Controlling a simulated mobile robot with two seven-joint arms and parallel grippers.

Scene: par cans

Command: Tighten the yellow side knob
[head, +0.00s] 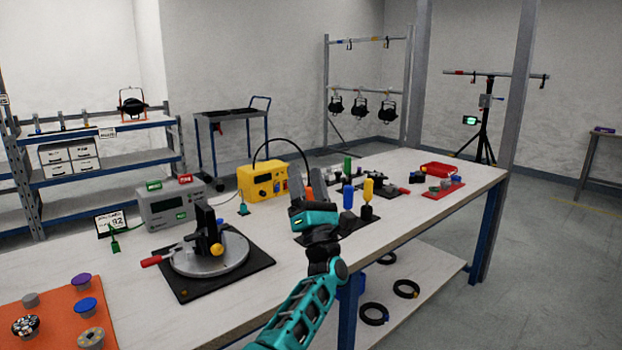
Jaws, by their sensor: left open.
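The yellow side knob (217,249) sticks out low from a black upright clamp (207,228). The clamp stands on a round metal turntable (236,254) with a red handle (152,261), all on a black base mat (255,275). My left gripper (308,181) is over the table to the right of the turntable, apart from the knob. Its two grey fingers point up and away and are spread, with nothing visibly held between them. My right gripper is not in view.
Behind the turntable stand a grey power box (172,207) and a yellow box (263,182) with a black cable. An orange mat (52,312) with several knobs lies front left. Blue and yellow-handled tools (368,190) stand just right of my gripper. The front table strip is mostly clear.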

